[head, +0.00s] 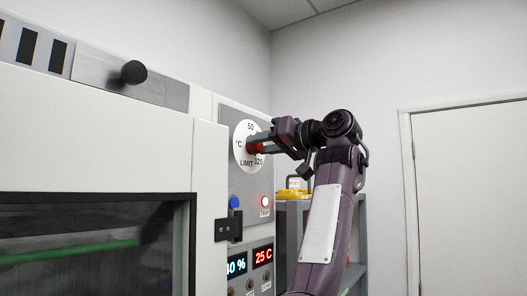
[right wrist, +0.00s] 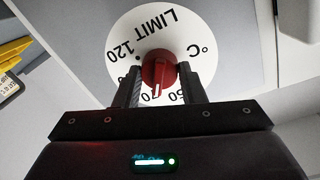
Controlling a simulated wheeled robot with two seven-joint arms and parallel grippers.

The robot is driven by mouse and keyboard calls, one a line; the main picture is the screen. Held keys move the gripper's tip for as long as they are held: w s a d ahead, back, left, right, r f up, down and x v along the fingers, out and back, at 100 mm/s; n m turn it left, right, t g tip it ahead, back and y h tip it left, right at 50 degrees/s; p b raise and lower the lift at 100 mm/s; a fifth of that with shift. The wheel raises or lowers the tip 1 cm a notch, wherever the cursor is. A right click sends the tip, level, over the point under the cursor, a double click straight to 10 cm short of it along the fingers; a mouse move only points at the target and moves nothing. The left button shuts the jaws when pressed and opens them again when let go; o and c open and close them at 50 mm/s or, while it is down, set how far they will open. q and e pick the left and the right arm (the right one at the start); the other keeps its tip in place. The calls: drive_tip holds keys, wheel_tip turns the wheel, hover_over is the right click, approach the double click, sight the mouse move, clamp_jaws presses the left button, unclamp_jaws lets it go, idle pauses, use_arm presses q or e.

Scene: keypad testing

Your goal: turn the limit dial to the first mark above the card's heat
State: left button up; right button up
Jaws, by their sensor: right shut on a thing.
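The limit dial (head: 241,158) is a white round plate on the grey panel, marked "LIMIT", "°C", 50 and 120. In the right wrist view the dial plate (right wrist: 200,35) appears turned over, with more numbers partly hidden by the fingers. Its red knob (right wrist: 158,70) has a white pointer line aimed down, near a mark that looks like 70. My right gripper (right wrist: 158,85) is shut on the knob, one finger on each side; in the head view the gripper (head: 258,146) reaches it from the right. My left gripper is out of view. I cannot make out a card with a heat value.
A black latch (head: 228,229) juts from the cabinet door. A yellow object (head: 292,194) with a white label sits on a grey shelf behind my arm.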

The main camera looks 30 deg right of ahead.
drive_tip(key=m, duration=0.2)
drive_tip(key=shift+r+m, duration=0.1)
drive_tip(key=shift+m, duration=0.3)
drive_tip(key=m, duration=0.2)
drive_tip(key=shift+m, duration=0.3)
drive_tip(key=m, duration=0.5)
drive_tip(key=shift+d+y, duration=0.1)
drive_tip(key=shift+y, duration=0.3)
drive_tip(key=o, duration=1)
drive_tip(key=shift+w+g, duration=0.1)
drive_tip(key=shift+g, duration=0.2)
